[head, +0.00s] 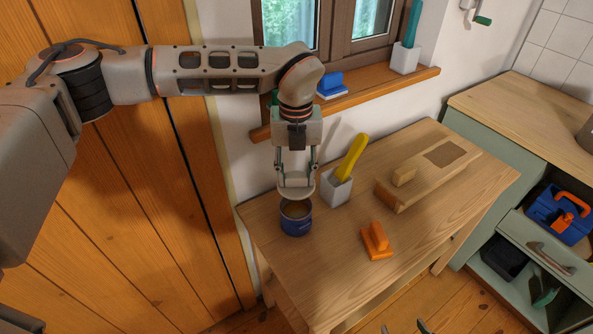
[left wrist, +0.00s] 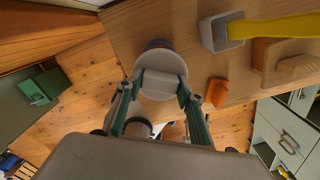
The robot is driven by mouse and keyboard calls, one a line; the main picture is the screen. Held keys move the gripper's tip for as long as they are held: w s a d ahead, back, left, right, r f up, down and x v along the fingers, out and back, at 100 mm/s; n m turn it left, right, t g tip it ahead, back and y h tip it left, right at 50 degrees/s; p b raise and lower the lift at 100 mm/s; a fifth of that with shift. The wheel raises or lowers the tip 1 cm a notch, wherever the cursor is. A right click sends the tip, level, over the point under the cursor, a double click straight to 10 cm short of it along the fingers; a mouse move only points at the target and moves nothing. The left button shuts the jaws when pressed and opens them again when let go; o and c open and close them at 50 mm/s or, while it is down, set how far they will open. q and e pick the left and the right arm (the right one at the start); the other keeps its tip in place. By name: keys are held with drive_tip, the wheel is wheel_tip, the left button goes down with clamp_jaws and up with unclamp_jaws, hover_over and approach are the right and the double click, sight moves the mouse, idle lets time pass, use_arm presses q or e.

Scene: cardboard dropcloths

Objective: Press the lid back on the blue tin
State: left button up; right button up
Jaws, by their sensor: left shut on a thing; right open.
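The blue tin (head: 296,226) stands upright near the left end of the wooden table, its open mouth and brown inside showing. My left gripper (head: 297,179) is shut on the pale round lid (head: 296,193) by its raised grip. The lid is roughly level above the tin, with a small gap at the near side. In the left wrist view the lid (left wrist: 163,66) hides most of the tin, leaving a blue edge (left wrist: 158,43). My right gripper (head: 405,328) shows only as fingertips, spread apart, at the bottom edge of the head view.
Right of the tin stands a white holder (head: 336,188) with a yellow-handled tool (head: 352,157). An orange block-shaped tool (head: 377,241) lies near the table's front edge. A wooden board with a block (head: 420,180) lies farther right. The wooden table (head: 340,275) is bare in front of the tin.

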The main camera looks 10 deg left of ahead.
sight(296, 188)
use_arm(q)
drive_tip(key=shift+f+b, duration=1.3)
drive_tip(key=shift+f, duration=1)
drive_tip(key=shift+f+b, duration=0.35)
drive_tip(key=shift+f, duration=0.5)
drive_tip(key=shift+p, duration=0.3)
drive_tip(key=shift+f, duration=0.15)
idle(0.3)
drive_tip(key=o, duration=1.4)
